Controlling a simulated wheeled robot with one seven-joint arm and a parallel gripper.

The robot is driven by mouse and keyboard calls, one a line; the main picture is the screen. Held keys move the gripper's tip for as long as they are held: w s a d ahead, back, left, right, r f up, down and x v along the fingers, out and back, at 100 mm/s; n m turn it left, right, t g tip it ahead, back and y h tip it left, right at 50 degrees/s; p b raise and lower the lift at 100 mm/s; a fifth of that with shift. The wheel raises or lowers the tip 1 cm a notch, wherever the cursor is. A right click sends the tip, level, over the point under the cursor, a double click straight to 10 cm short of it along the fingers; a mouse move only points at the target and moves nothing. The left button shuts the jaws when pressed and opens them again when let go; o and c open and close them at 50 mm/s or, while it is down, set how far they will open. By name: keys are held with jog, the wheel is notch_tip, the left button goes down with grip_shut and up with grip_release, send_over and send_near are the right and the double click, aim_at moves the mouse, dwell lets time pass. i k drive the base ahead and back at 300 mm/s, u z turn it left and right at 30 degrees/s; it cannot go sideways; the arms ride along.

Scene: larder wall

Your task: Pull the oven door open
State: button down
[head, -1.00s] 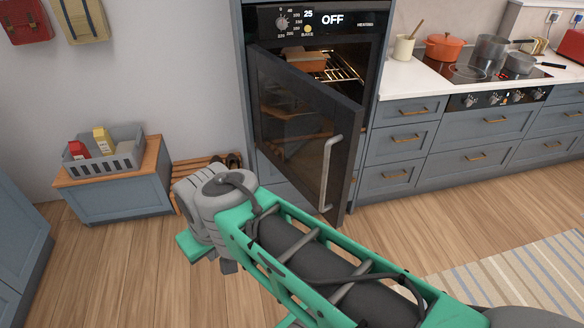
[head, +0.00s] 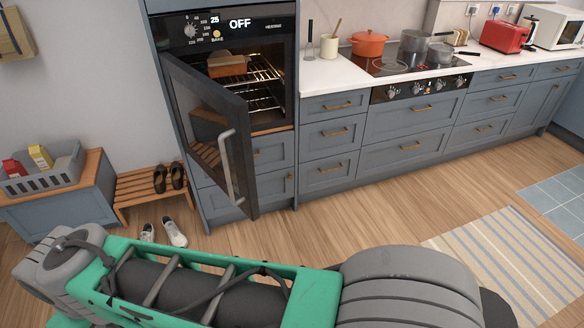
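The oven (head: 226,30) is built into a tall grey-blue cabinet, with a black control panel reading OFF. Its dark glass door (head: 207,128) is hinged at the left and stands well ajar, swung out into the room. A vertical metal handle (head: 229,167) is on the door's free right side. Inside, wire racks (head: 262,88) and a loaf-like brown item in a tin (head: 228,66) show. My arm crosses the bottom of the head view, below and in front of the door, apart from the handle. My gripper is not visible, so its state is hidden.
A bench (head: 92,196) with a grey basket (head: 48,176), a slatted shoe rack (head: 139,190) and white shoes (head: 173,232) stand left of the oven. Drawers and a counter (head: 335,72) with a hob run right. Open wooden floor lies right of the door, before a striped rug (head: 500,262).

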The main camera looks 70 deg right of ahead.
aim_at(206, 111)
jog(key=k, duration=0.35)
jog(key=z, duration=1.25)
jog(key=i, duration=0.5)
jog(key=u, duration=0.05)
